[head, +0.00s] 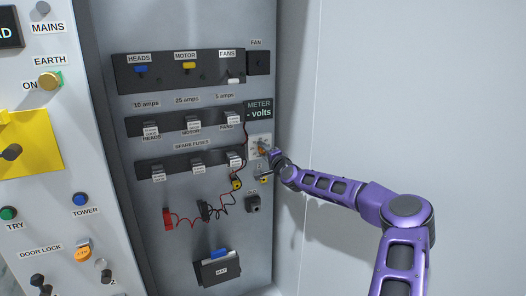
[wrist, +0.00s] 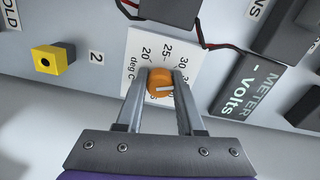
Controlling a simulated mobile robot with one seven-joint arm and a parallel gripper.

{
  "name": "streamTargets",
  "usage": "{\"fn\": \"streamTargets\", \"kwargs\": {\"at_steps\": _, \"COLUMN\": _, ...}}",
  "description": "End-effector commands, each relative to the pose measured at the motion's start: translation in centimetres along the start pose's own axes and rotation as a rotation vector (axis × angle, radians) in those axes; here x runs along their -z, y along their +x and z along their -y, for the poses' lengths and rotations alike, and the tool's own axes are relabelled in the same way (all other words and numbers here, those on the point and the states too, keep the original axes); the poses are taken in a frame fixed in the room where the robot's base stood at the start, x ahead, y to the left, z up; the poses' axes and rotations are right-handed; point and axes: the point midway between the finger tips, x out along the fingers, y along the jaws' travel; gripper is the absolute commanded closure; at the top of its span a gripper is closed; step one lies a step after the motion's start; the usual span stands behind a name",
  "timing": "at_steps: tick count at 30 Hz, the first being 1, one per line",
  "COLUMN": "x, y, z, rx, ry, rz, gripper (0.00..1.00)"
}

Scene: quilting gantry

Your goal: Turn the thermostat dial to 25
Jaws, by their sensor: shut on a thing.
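The thermostat dial is a small round orange knob (wrist: 160,86) on a white plate (wrist: 139,46). In the wrist view, the plate's printed scale shows 20, 25 and 30 on the side away from my gripper, with "deg C" to the left. A white line on the knob lies nearly level in this view, toward the right finger, not toward the 25. My gripper (wrist: 160,78) is shut on the knob, one finger on each side. In the head view, the plate (head: 253,139) is on the grey panel below the meter, and my gripper (head: 265,151) hides most of the knob.
The volts meter (head: 259,110) is just above the plate. Red and black leads (head: 205,209) hang to the left, near fuse holders (head: 193,158). A yellow socket (head: 236,184) sits just below. The plain wall (head: 400,90) to the right is clear.

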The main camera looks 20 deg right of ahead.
Motion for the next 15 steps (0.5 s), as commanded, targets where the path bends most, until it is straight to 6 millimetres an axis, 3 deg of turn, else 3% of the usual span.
{"fn": "streamTargets", "kwargs": {"at_steps": 15, "x": 0.0, "y": 0.08, "z": 0.32, "rx": 0.005, "ry": -0.494, "rz": -0.002, "gripper": 1.0}}
